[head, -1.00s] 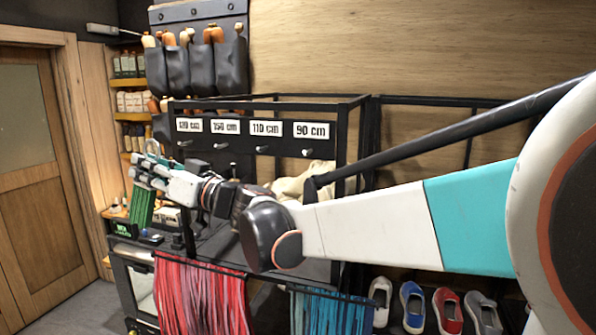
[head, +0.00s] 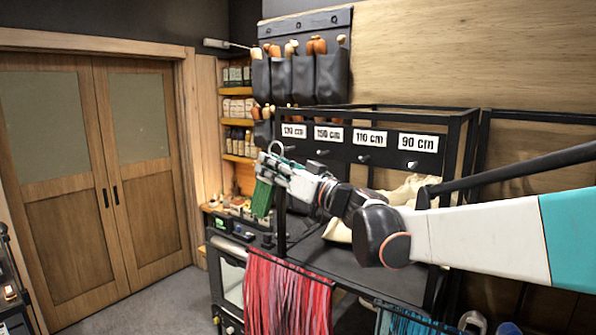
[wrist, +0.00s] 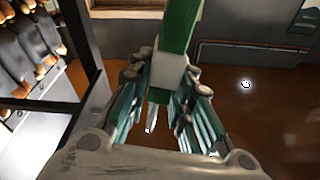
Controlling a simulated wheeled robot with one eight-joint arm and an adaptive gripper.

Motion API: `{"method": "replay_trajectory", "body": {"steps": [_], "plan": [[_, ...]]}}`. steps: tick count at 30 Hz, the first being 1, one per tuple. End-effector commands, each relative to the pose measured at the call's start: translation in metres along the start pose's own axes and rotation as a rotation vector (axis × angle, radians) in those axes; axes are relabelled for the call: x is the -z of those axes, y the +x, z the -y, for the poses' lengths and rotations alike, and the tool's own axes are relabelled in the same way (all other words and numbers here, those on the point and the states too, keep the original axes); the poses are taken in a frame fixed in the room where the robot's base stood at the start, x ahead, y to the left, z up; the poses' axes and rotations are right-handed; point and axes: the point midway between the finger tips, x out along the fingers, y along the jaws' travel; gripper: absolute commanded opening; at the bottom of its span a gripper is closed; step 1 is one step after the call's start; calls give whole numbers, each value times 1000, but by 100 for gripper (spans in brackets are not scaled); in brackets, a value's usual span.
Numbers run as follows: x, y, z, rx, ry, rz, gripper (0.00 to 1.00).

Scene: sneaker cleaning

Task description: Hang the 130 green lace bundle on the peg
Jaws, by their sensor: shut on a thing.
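My gripper (head: 275,166) is shut on the green lace bundle (head: 262,198), which hangs down below the fingers. In the wrist view the bundle (wrist: 180,28) has a pale band (wrist: 168,72) between my fingers (wrist: 165,85). The label rail carries pegs under cards. The leftmost card (head: 293,131) looks like 130 cm, its first digits hard to read. My gripper is in front of and just left of that card in the head view, and the peg below it is largely hidden. The bundle is apart from the pegs as far as I can see.
Bare pegs show under the 150 cm (head: 323,152), 110 cm (head: 364,157) and 90 cm (head: 412,163) cards. Red laces (head: 288,292) hang from the front bar of the black rack (head: 455,150). Shelves (head: 238,120) and a double door (head: 95,170) stand at left.

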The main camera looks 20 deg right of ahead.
Motion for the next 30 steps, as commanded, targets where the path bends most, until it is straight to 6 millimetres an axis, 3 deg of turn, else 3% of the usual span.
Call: {"method": "replay_trajectory", "body": {"steps": [18, 30], "plan": [[1, 0, -33, -1, 1, -1, 0], [-3, -1, -42, 0, 1, 0, 0]]}}
